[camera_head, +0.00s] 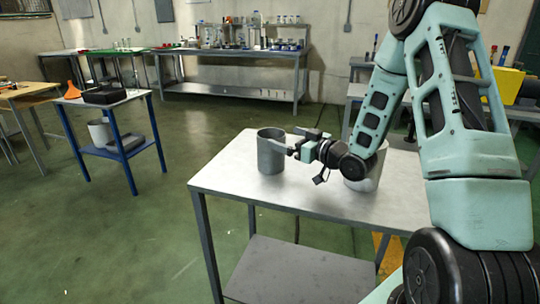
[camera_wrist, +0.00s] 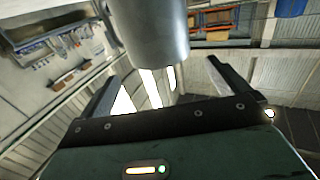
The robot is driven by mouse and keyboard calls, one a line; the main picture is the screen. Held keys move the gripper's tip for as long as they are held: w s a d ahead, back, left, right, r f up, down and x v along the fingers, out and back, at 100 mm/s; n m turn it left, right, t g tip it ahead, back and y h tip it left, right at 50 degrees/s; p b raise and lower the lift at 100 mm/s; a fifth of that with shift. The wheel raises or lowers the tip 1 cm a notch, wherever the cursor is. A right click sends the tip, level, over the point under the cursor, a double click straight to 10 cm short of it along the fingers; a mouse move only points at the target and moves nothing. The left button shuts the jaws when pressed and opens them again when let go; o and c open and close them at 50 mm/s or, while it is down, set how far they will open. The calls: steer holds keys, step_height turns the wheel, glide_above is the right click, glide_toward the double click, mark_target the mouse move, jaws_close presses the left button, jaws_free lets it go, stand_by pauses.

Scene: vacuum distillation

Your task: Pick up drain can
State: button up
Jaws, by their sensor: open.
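A grey metal can (camera_head: 271,153) stands upright on the left part of a metal-topped table (camera_head: 225,182) in the head view. A second, lighter metal can (camera_head: 366,178) stands farther right on it, partly hidden behind my arm. Which one is the drain can is not marked. My gripper (camera_head: 293,144) is open, close to the right side of the left can. In the wrist view, a grey can (camera_wrist: 152,28) fills the upper middle, ahead of the two spread fingers. Whether a finger touches it cannot be told.
The table has a lower shelf (camera_head: 300,272). A blue-legged stand (camera_head: 126,96) at the left holds a black tray, an orange funnel and, below, a pale bucket (camera_head: 100,131). A bench (camera_head: 255,91) with glassware stands at the back. Green floor between is clear.

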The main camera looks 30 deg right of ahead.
mark_target(271, 133)
steer(key=x, duration=0.7)
steer(key=shift+w+f, duration=0.1)
steer(key=shift+f, duration=0.3)
steer(key=shift+c, duration=0.3)
steer(key=c, duration=1.4)
